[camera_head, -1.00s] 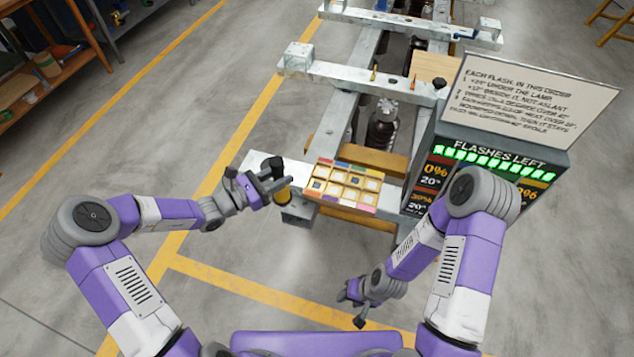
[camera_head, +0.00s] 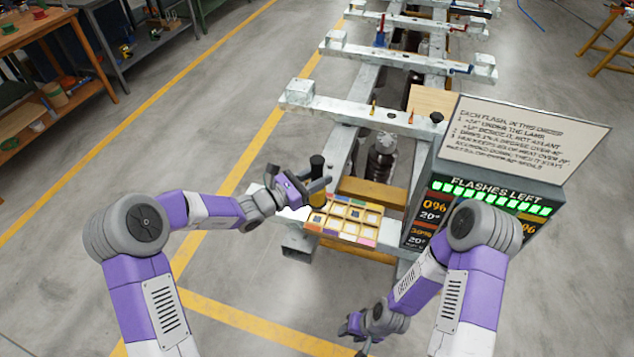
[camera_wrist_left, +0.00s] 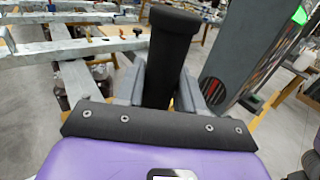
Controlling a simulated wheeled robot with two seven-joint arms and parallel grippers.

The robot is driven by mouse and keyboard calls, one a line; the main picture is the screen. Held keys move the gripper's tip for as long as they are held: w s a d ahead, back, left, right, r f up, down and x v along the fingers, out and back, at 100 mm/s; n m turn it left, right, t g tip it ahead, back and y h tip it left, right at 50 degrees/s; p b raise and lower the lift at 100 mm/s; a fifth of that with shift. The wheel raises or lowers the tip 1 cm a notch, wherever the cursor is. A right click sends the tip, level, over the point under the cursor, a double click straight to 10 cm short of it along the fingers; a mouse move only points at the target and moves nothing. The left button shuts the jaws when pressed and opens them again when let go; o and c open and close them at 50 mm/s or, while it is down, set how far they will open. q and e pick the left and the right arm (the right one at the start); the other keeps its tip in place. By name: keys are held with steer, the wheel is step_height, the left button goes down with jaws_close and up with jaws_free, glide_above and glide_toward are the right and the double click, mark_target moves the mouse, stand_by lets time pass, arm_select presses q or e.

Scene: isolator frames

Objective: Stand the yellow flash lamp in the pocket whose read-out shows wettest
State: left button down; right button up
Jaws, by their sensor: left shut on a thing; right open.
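My left gripper (camera_head: 308,186) is shut on the yellow flash lamp (camera_head: 318,197), which has a black top and looks roughly upright. The lamp is at the left back edge of the yellow pocket tray (camera_head: 342,235); I cannot tell its height above it. In the left wrist view the lamp's black part (camera_wrist_left: 172,45) stands between the jaws. The tray has several square pockets with coloured edge strips. The read-out box (camera_head: 487,190) shows 0%, 20° and what looks like 30% on its left; my right arm hides its middle. My right gripper (camera_head: 352,330) is open and empty, low in front.
A sign board (camera_head: 530,135) with printed steps sits above green "FLASHES LEFT" lights (camera_head: 490,195). A metal frame (camera_head: 365,112) with cross beams runs away behind the tray. A dark bottle (camera_head: 381,157) stands inside it. The floor in front is clear.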

arm_select(q)
steer(key=shift+f+b, duration=0.7)
steer(key=shift+f, duration=2.15)
steer(key=shift+r, duration=0.1)
steer(key=c, duration=1.1)
jaws_free()
steer(key=shift+f, duration=0.4)
steer(key=shift+c, duration=0.2)
steer(key=o, duration=0.4)
steer(key=shift+r, duration=0.1)
steer(key=shift+o, duration=0.2)
